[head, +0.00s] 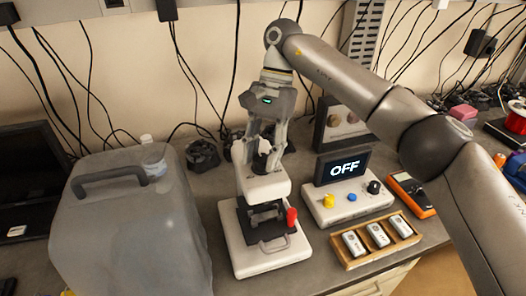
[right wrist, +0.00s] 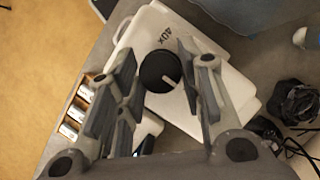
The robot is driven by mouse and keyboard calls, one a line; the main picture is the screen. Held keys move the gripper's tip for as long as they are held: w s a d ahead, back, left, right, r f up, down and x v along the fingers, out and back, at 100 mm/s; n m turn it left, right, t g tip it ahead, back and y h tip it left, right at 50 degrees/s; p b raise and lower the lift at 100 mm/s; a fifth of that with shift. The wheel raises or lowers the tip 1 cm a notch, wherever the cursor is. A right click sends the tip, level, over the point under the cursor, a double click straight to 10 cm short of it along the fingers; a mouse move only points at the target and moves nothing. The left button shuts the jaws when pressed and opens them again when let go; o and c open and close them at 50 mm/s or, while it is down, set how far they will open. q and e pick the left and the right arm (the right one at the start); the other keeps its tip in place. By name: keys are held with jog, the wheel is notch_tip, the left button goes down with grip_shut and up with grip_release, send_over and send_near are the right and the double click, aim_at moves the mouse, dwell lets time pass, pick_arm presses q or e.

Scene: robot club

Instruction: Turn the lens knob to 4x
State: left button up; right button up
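The white microscope (head: 265,187) stands on the bench in the head view, with a dark stage and a red knob (head: 291,217) on its base. In the right wrist view, the round black lens knob (right wrist: 160,71) sits on the microscope's white top, its pale pointer towards the lower right. An upside-down "40X" label (right wrist: 173,32) is printed beside it; I see no 4x mark. My right gripper (head: 262,150) is directly above the microscope head. In the right wrist view, its fingers are apart, on either side of the knob, with nothing between them visibly gripped. My left gripper is out of view.
A control box (head: 346,206) with an "OFF" screen (head: 343,167) stands right of the microscope. A wooden tray (head: 376,250) with three small silver pieces lies in front of it. A large grey jerrycan (head: 125,230) stands at left. Cables and dark clutter line the wall.

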jog(key=shift+o, duration=1.4)
jog(key=v, duration=0.7)
jog(key=shift+r, duration=0.2)
